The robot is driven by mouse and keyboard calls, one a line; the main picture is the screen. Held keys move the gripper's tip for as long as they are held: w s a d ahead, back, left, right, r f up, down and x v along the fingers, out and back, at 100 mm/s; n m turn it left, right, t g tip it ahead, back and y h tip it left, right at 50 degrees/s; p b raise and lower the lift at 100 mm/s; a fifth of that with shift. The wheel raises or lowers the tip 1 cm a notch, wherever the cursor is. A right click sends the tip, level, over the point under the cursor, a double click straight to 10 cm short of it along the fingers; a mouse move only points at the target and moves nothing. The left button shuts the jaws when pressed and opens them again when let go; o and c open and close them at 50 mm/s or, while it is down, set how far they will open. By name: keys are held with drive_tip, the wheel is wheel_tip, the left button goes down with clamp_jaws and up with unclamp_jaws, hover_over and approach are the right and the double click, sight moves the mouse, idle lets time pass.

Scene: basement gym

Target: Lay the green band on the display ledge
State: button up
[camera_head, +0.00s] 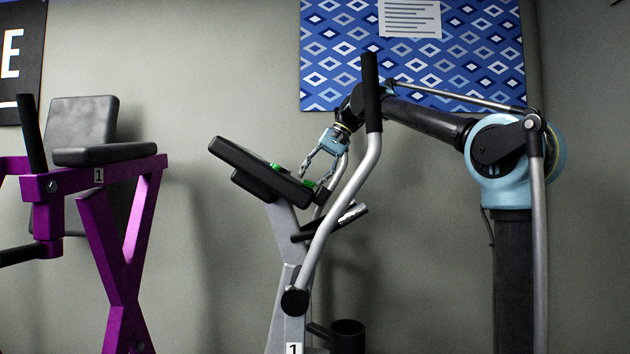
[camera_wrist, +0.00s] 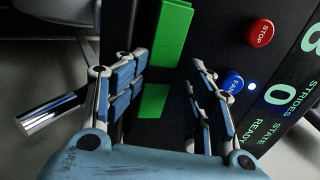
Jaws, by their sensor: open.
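The green band (camera_wrist: 170,38) lies on the black exercise-machine console (camera_wrist: 215,20) in the wrist view. A second green stretch shows below a dark gap, so I cannot tell whether it is one continuous piece. In the head view, a small bit of green (camera_head: 309,184) shows at the console's lower right edge. My gripper (camera_head: 316,174) is open above that edge. In the wrist view my gripper's fingers (camera_wrist: 168,62) stand apart on either side of the green, not closed on it. The display ledge seems to be the console's lower edge; its outline is hard to make out.
A red STOP button (camera_wrist: 260,33) and a blue button (camera_wrist: 232,82) sit right of the band. A grey handlebar (camera_head: 340,205) with a black grip rises in front of my arm. A purple bench machine (camera_head: 128,230) stands left, with free space between.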

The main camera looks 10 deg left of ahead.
drive_tip(key=v, duration=1.2)
drive_tip(key=shift+d+f, duration=0.1)
idle(0.5)
drive_tip(key=s+d+f+m+t+h, duration=0.1)
drive_tip(key=s+d+f, duration=0.2)
drive_tip(key=d+f, duration=0.8)
drive_tip(key=s+d+f+t+h, duration=0.2)
drive_tip(key=s+d+f, duration=0.1)
drive_tip(key=d+f, duration=0.8)
drive_tip(key=s+d+f+h, duration=0.1)
drive_tip(key=s+d+f, duration=0.3)
drive_tip(key=f, duration=0.9)
drive_tip(key=s+d+f+m+h, duration=0.1)
drive_tip(key=s+d+f, duration=0.4)
drive_tip(key=f, duration=0.9)
drive_tip(key=s+d+f+h, duration=0.1)
drive_tip(key=s+d+f, duration=0.4)
drive_tip(key=s+f, duration=0.4)
wheel_tip(320, 180, down, 5)
drive_tip(key=shift+s+d+r+m+t, duration=0.2)
drive_tip(key=shift+m+t, duration=0.1)
drive_tip(key=shift+t, duration=0.1)
